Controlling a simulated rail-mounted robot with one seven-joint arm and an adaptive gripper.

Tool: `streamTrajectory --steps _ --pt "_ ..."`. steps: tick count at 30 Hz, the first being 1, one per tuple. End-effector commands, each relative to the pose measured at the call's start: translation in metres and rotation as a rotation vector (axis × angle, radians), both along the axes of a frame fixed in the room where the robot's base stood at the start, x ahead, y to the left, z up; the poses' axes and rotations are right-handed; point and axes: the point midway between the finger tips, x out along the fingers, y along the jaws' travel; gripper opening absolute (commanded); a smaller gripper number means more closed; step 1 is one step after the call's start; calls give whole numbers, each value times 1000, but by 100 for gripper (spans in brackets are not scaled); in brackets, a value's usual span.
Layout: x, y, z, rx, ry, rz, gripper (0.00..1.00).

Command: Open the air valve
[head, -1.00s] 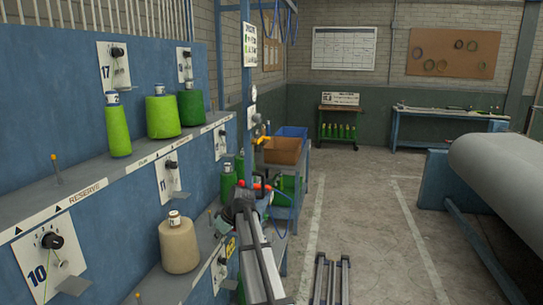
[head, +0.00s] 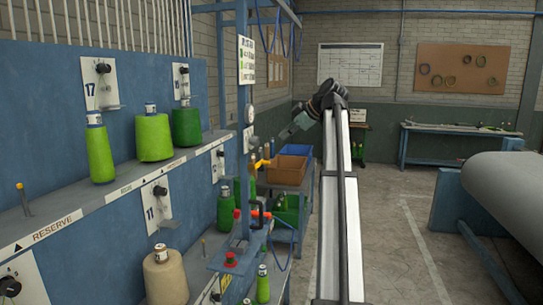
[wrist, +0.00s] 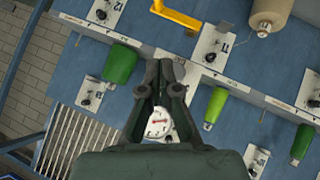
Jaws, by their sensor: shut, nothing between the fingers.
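The air valve's yellow lever (head: 262,163) juts from the blue post in the head view. In the wrist view a yellow bent handle (wrist: 178,14) shows at the top edge, partly cut off. My gripper (head: 281,138) is raised just right of the post, above the lever and apart from it, pointing down and left. In the wrist view my gripper (wrist: 164,72) has its fingers together with nothing between them. The valve body is too small to make out clearly.
A round gauge (head: 250,114) sits on the post above the lever; it also shows between the finger links in the wrist view (wrist: 158,127). Shelves (head: 110,200) with green cones (head: 153,135) stand left. A brown bin (head: 287,169) is behind.

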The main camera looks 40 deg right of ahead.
Motion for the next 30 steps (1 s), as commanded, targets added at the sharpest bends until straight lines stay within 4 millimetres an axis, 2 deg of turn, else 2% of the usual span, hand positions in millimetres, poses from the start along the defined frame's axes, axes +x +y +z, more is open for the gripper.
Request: streamTrajectory --steps 11,16,20,30 --pt "-1 0 2 -2 -2 2 0" --pt "6 2 -3 -1 -1 2 0" --pt "18 6 -13 -1 -1 3 0" --pt "67 17 -54 -1 0 2 0"
